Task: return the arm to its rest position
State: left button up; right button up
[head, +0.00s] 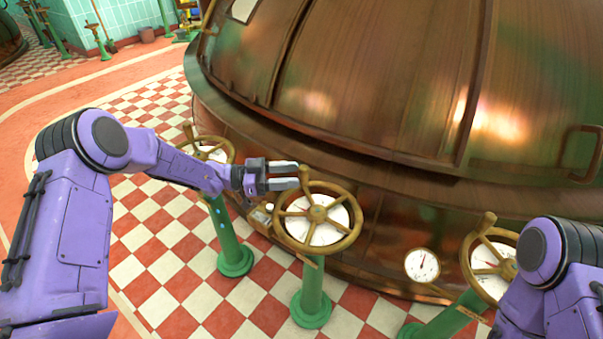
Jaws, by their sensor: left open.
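My left arm (185,168) is purple and reaches in from the left. My left gripper (297,176) is open and empty, at the upper left of the middle brass handwheel (318,213). One fingertip overlaps the wheel's upright handle knob (305,174) in the picture; I cannot tell whether they touch. My right arm (550,275) shows only as a purple piece at the lower right; its gripper is out of the frame.
A large copper kettle (370,80) fills the back. Handwheels on green posts also stand at left (215,150) and right (485,262), beside a round gauge (422,265). The checkered floor (165,240) is open at left.

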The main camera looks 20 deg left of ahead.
pick_arm(q)
jog(key=shift+v, duration=1.5)
